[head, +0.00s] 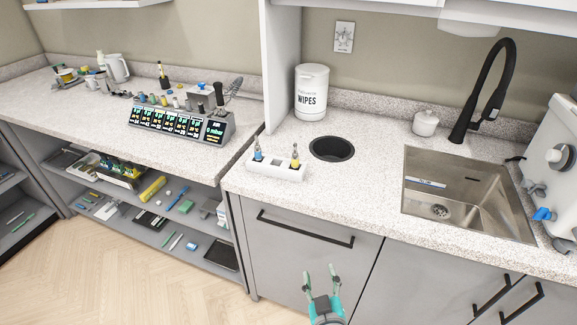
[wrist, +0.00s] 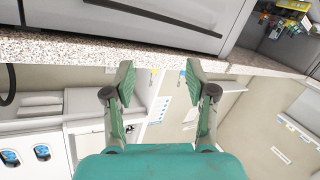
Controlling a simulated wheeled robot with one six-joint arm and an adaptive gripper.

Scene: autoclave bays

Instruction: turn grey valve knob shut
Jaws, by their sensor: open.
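A white machine (head: 562,125) stands at the right edge of the head view, partly cut off. On its front are a round grey knob (head: 560,156), a smaller grey knob (head: 537,190) below it and a blue-handled valve (head: 543,214). I cannot tell which grey one is the valve knob, nor how far it is turned. My gripper (head: 321,283) is open and empty in front of the grey cabinet doors, below the counter and well left of the machine. In the wrist view its two green fingers (wrist: 158,82) are spread apart with nothing between them; no knob shows there.
The sink (head: 470,195) and black faucet (head: 485,90) lie left of the machine. A white holder (head: 275,172) with two small bottles, a round bin opening (head: 332,148) and a wipes tub (head: 311,92) are on the counter. The floor (head: 150,265) at lower left is clear.

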